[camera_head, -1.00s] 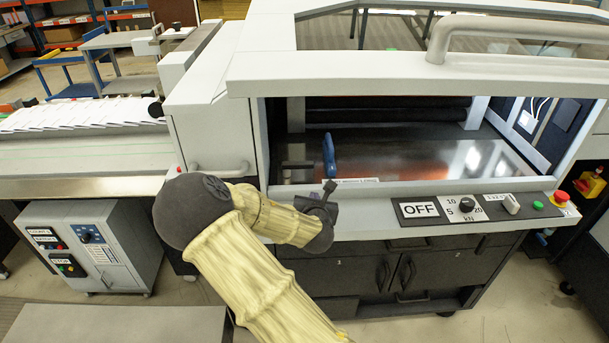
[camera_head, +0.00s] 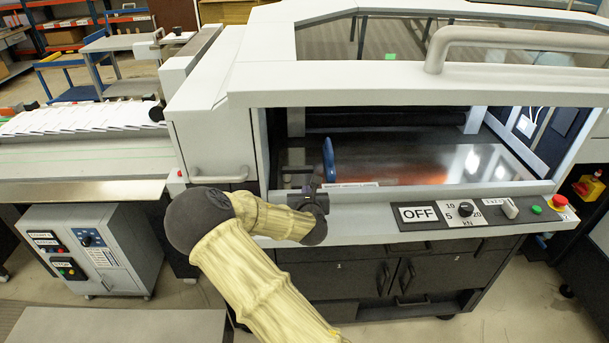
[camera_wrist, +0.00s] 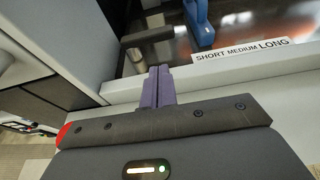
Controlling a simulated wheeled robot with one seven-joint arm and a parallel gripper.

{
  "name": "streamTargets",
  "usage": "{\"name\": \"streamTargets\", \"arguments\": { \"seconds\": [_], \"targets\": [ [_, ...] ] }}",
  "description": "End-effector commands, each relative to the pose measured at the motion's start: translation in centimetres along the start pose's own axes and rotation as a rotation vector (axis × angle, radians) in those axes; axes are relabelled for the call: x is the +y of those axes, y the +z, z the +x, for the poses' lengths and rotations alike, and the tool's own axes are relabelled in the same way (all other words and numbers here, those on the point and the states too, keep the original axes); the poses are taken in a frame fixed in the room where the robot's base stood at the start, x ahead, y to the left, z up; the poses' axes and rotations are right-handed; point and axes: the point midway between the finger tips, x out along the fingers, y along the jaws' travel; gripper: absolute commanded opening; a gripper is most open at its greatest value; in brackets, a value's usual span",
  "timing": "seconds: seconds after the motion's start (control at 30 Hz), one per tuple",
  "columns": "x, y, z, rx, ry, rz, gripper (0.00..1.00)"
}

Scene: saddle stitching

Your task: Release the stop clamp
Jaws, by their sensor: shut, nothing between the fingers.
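A blue upright lever (camera_head: 328,160), which looks like the stop clamp's handle, stands inside the machine's front opening. Its lower part also shows at the top of the wrist view (camera_wrist: 202,22). A dark horizontal bar (camera_wrist: 148,36) lies to its left. My gripper (camera_head: 309,183) is at the opening's front sill, just before and left of the lever. In the wrist view its fingers (camera_wrist: 158,72) are together, empty, and point over the sill toward the bar. They appear apart from the lever.
A SHORT MEDIUM LONG label (camera_wrist: 240,49) lies along the sill, right of my fingers. A raised cover with a thick handle (camera_head: 520,38) hangs above the opening. The control panel (camera_head: 470,211), showing OFF, is to the right. The machine bed (camera_head: 440,165) right of the lever is clear.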

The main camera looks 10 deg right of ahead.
Motion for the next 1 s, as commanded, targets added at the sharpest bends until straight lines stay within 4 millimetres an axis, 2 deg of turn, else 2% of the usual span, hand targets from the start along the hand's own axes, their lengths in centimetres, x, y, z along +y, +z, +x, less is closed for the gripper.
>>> {"name": "streamTargets", "arguments": {
  "seconds": [0.3, 0.6, 0.77, 1.0],
  "targets": [
    [-0.1, 0.2, 4.6, 0.001, 0.0, 0.001, 0.0],
    [0.0, 1.1, 8.1, 0.0, 0.0, 0.001, 0.0],
    [-0.1, 1.2, 8.9, 0.001, -0.001, 0.001, 0.0],
    [0.0, 1.1, 9.0, 0.001, 0.0, 0.001, 0.0]
  ]
}}
